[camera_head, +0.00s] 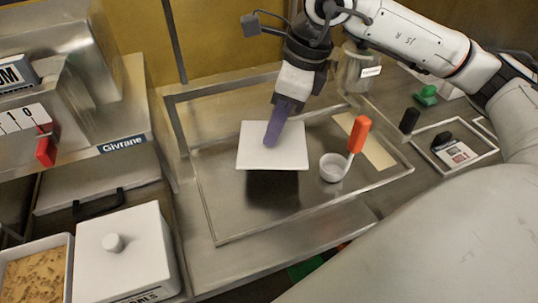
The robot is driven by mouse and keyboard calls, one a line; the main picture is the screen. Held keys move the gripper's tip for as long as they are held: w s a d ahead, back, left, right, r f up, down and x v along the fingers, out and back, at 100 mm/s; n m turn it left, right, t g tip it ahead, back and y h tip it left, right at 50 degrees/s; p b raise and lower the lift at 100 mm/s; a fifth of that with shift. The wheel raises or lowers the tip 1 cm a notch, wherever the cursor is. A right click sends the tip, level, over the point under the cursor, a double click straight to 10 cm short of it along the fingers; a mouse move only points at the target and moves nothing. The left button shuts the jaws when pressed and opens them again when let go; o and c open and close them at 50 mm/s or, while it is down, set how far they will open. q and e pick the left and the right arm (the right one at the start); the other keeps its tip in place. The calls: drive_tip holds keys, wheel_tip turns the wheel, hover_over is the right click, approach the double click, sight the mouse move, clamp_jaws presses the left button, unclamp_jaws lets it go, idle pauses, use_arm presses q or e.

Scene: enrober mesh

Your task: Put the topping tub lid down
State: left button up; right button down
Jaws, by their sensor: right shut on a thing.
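The topping tub lid (258,158) is a flat white square over the left-middle of the shallow metal tray (222,205). My right gripper (272,137) comes down from above with purple fingers, shut on the lid near its middle. The fingers hide the part they hold. A dark patch shows on the tray just below the lid's near edge; I cannot tell how large the gap is. An open white tub (69,262) of brown crumbs stands at the lower left. My left gripper is not in view.
A white lidded tub (128,255) stands beside the open tub. A small white cup (332,168) and an orange-handled tool (359,134) sit at the tray's right, close to the lid. A metal canister (353,75) stands behind. The tray's near part is clear.

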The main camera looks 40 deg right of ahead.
sight(279, 143)
wheel_tip(279, 143, down, 3)
drive_tip(key=shift+s+r, duration=0.15)
drive_tip(key=shift+r, duration=0.05)
drive_tip(key=shift+f, duration=2.15)
drive_tip(key=shift+f, duration=0.2)
drive_tip(key=c, duration=1.6)
unclamp_jaws()
drive_tip(key=shift+r, duration=0.1)
drive_tip(key=v, duration=1.2)
drive_tip(key=shift+r, duration=0.1)
